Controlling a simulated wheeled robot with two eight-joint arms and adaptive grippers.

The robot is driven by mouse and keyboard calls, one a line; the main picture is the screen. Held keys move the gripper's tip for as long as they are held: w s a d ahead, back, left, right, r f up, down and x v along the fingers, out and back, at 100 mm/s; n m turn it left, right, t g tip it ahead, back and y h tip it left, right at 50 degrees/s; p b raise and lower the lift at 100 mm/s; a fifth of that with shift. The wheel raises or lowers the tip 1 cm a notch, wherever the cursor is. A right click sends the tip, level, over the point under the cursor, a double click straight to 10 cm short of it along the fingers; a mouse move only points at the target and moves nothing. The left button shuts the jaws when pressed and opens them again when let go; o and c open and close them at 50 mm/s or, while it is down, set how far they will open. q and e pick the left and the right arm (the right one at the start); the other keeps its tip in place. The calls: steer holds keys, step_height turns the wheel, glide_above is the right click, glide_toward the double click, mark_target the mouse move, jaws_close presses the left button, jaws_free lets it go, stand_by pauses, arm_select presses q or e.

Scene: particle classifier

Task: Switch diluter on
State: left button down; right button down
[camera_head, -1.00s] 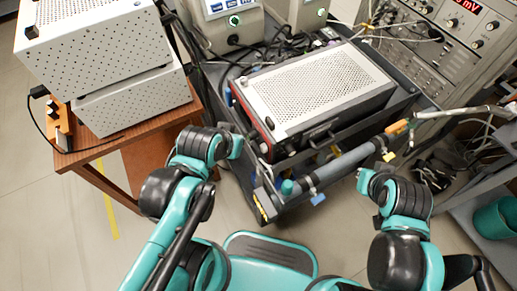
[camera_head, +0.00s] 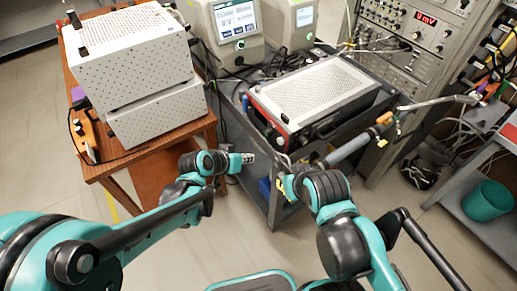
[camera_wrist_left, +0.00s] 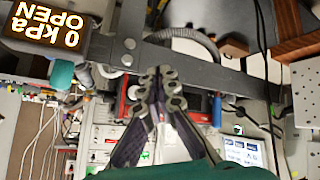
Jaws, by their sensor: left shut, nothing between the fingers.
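No label marks the diluter, so I cannot tell which device it is. Two pale instruments stand at the back: one with a lit screen (camera_head: 228,24) and a green-ringed button, and a second one (camera_head: 291,24) to its right with its own screen. My left gripper (camera_head: 248,158) is shut and empty, in front of the cart's left corner, well short of both instruments. In the left wrist view its fingers (camera_wrist_left: 160,92) are together, with a lit screen (camera_wrist_left: 245,155) and green button beyond. My right gripper (camera_head: 281,187) is near the cart's front edge; its jaws are unclear.
A perforated silver box (camera_head: 318,90) lies on the grey cart. Two stacked white boxes (camera_head: 135,60) stand on a wooden table (camera_head: 130,160) at left. A rack (camera_head: 400,60) with a red readout is at back right. Bare floor lies in front.

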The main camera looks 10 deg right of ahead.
mark_target(279, 143)
arm_select(q)
steer(key=shift+f, duration=0.15)
steer(key=shift+w+d, duration=0.5)
steer(key=shift+d, duration=0.9)
steer(key=shift+w+d, duration=0.55)
steer(key=shift+d, duration=0.85)
steer(key=shift+w+d, duration=0.5)
steer(key=shift+d, duration=0.9)
steer(key=shift+d, duration=0.15)
steer(key=shift+w+d, duration=0.15)
steer(key=shift+d, duration=0.1)
steer(key=shift+w+d, duration=0.25)
steer(key=shift+d, duration=0.55)
steer(key=shift+s+a, duration=0.2)
steer(key=shift+a, duration=0.45)
steer(key=shift+s+a, duration=0.2)
steer(key=shift+a, duration=0.4)
